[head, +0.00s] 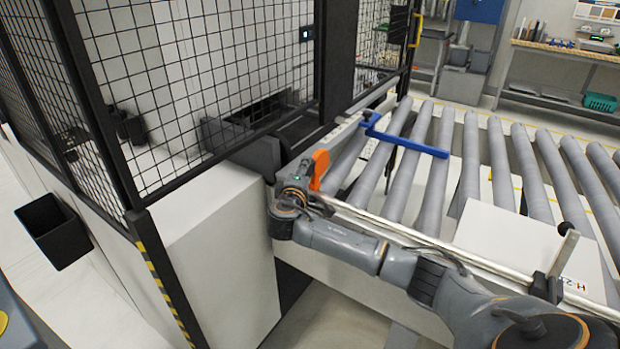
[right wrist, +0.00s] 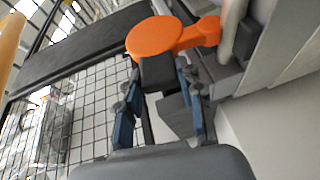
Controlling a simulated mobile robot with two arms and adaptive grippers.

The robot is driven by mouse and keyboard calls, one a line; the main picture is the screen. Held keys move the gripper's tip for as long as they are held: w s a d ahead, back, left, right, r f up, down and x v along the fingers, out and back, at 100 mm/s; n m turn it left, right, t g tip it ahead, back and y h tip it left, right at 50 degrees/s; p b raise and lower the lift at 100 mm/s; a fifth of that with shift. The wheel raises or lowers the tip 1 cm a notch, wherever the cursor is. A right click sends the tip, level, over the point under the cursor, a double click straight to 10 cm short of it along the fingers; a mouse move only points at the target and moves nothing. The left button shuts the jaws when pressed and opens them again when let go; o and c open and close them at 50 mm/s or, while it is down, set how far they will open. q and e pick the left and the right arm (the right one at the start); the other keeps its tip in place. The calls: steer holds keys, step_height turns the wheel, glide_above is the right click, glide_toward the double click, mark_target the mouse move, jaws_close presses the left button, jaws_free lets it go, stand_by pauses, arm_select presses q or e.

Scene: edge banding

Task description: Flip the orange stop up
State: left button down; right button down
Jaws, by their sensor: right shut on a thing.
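The orange stop (head: 319,168) is at the near left end of the roller conveyor, beside the black machine opening. In the head view its orange part stands up just past my right gripper (head: 300,176). In the right wrist view the stop (right wrist: 158,38) shows a round orange disc with an orange arm running right to a grey bracket. My right gripper (right wrist: 163,82) is shut on the stop, with its two blue-grey fingers on either side of the dark block under the disc. The fingertips are partly hidden in the head view. My left gripper is not in view.
A blue bar (head: 405,140) reaches over the grey rollers (head: 430,180). A white panel (head: 508,240) lies on the conveyor at right, near an upright metal plate with a black knob (head: 567,228). A black mesh fence (head: 200,80) and white cabinet (head: 215,250) stand at left.

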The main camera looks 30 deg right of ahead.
steer(key=shift+s+a+f+n+t+h+b, duration=0.3)
steer(key=shift+a+f+n+t+h+b, duration=0.5)
steer(key=shift+b, duration=2.05)
steer(key=shift+s+a+f+n+t+h+b, duration=0.25)
steer(key=shift+a+f+n+t+h+b, duration=0.55)
steer(key=shift+b, duration=2)
steer(key=shift+d+r+m+t, duration=0.1)
steer(key=shift+d+m+t, duration=0.2)
steer(key=c, duration=0.8)
jaws_free()
steer(key=shift+c, duration=0.2)
steer(key=v, duration=1.2)
